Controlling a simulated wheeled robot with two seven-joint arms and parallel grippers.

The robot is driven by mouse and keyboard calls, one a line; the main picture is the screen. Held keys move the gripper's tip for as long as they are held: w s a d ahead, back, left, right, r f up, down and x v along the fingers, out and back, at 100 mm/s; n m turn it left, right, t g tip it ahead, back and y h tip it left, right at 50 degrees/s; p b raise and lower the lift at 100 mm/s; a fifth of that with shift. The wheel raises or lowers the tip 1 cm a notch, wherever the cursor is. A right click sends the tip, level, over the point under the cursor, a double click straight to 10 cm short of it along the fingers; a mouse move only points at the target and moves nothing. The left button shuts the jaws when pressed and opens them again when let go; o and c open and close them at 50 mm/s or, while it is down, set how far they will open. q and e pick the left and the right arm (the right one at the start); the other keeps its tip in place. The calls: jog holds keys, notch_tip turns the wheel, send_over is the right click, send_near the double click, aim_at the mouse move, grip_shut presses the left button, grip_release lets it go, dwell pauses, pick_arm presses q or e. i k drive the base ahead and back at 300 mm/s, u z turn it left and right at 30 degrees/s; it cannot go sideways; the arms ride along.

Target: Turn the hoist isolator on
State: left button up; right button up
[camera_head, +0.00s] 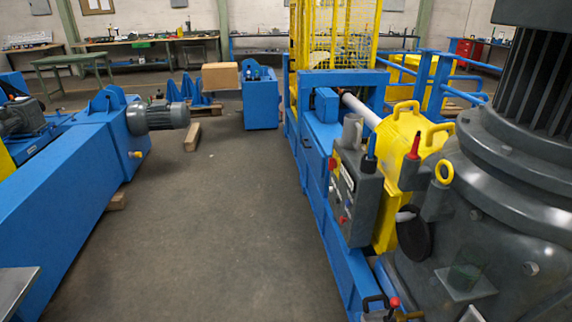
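A grey control box (352,198) is mounted on the near side of the blue machine frame (322,135) right of centre. It has a pale label and small red controls (332,163) on its face. They are too small to tell which is the hoist isolator or how it is set. A red-topped lever (414,147) and a dark-handled one (370,155) stand above the box. Another red knob (394,302) shows low at the bottom edge. Neither of my grippers is in view.
A large grey machine housing (500,190) fills the right side, next to a yellow guard (398,130). A long blue beam with a grey motor (158,115) stands at left. The concrete floor (225,220) between them is mostly clear, with a wooden block (192,137) farther back.

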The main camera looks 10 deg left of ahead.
aim_at(332, 163)
jog(key=u, duration=0.55)
jog(key=k, duration=0.65)
jog(key=u, duration=0.75)
jog(key=i, duration=3.7)
jog(key=z, duration=0.95)
jog(key=i, duration=1.55)
jog(key=z, duration=1.85)
jog(key=i, duration=0.75)
jog(key=z, duration=0.45)
